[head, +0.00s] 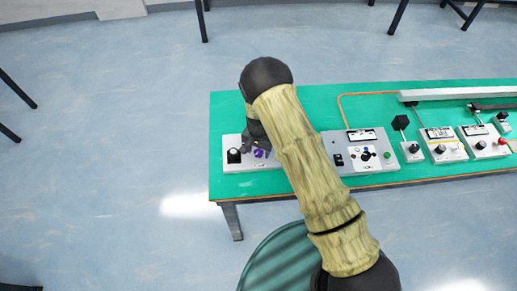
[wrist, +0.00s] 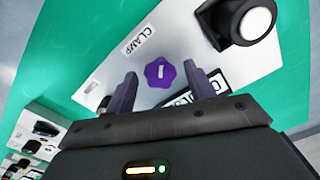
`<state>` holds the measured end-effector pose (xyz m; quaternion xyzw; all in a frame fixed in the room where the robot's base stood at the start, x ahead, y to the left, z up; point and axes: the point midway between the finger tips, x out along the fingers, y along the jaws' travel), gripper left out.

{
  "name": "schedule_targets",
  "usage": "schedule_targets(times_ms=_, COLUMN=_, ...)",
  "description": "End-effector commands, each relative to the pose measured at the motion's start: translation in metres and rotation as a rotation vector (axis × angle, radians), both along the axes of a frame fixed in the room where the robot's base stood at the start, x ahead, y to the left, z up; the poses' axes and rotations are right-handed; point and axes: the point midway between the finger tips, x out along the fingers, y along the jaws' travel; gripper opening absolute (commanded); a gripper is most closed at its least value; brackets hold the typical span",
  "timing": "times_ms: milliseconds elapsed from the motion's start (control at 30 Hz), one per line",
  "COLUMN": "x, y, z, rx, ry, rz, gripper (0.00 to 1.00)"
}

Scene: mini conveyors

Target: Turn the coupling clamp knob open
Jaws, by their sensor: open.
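The purple clamp knob (wrist: 160,73) is a lobed knob with a pale mark on a white panel (wrist: 103,88), beside a label reading CLAMP (wrist: 139,39). In the head view the knob (head: 259,153) shows at the panel near the table's left end. My gripper (wrist: 167,84) is open, with one finger on each side of the knob in the wrist view. I see gaps between the fingers and the knob. In the head view my gripper is partly hidden by my arm over the panel.
A black part with a round white face (wrist: 256,24) sits on the same panel. More control boxes (head: 361,152) stand to the right on the green table (head: 300,100). A green stool (head: 268,262) stands in front.

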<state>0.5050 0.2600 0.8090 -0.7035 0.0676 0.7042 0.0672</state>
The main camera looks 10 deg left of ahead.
Motion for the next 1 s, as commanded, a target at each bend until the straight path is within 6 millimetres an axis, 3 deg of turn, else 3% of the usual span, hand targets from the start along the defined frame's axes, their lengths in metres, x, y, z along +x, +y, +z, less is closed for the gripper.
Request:
schedule_targets(times_ms=233, x=0.0003, y=0.0001, z=-0.0003, rx=0.001, ry=-0.001, rz=0.000, gripper=0.52)
schedule_targets(times_ms=467, x=0.0003, y=0.0000, z=-0.0001, rx=0.001, ry=-0.001, rz=0.000, gripper=0.10)
schedule_targets(times_ms=1000, x=0.0009, y=-0.0001, z=-0.0012, rx=0.002, ry=-0.001, rz=0.107, gripper=0.10)
